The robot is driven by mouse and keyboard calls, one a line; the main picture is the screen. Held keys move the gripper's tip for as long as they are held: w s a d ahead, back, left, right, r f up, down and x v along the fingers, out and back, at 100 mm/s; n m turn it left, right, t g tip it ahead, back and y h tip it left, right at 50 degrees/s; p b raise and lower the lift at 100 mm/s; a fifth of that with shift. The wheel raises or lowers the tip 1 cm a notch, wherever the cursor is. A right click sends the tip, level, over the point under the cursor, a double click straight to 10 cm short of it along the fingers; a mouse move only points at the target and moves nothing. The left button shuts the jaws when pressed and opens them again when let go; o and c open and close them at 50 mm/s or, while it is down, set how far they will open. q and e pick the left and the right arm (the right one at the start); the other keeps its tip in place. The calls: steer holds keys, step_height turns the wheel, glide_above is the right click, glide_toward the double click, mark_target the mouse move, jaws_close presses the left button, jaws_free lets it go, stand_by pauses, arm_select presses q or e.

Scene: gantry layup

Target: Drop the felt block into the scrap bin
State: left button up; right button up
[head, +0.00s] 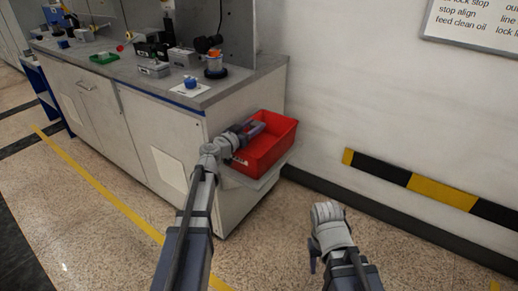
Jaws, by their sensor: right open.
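The red scrap bin (268,146) sits on a small pale shelf at the right end of the workbench. My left gripper (256,130) reaches over the bin's left side, with its fingers above or just inside the opening. A dark purplish shape shows at its fingers; I cannot tell whether this is the felt block or part of the fingers. The jaw gap is too small to make out. I cannot pick out the felt block for certain anywhere else. My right gripper (325,214) is open, low over the floor, right of the bin and apart from it.
The workbench (232,84) carries a blue item (191,82) on white paper, a spool (215,67), grey boxes (153,69) and a green tray (104,58). A wall with a striped band (440,189) stands behind. The floor (265,250) between my arms is clear.

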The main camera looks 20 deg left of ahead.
arm_select(q)
steer(key=o, duration=0.5)
steer(key=shift+s, duration=0.1)
steer(key=v, duration=0.7)
steer(key=shift+s+a, duration=0.15)
steer(key=shift+s, duration=0.15)
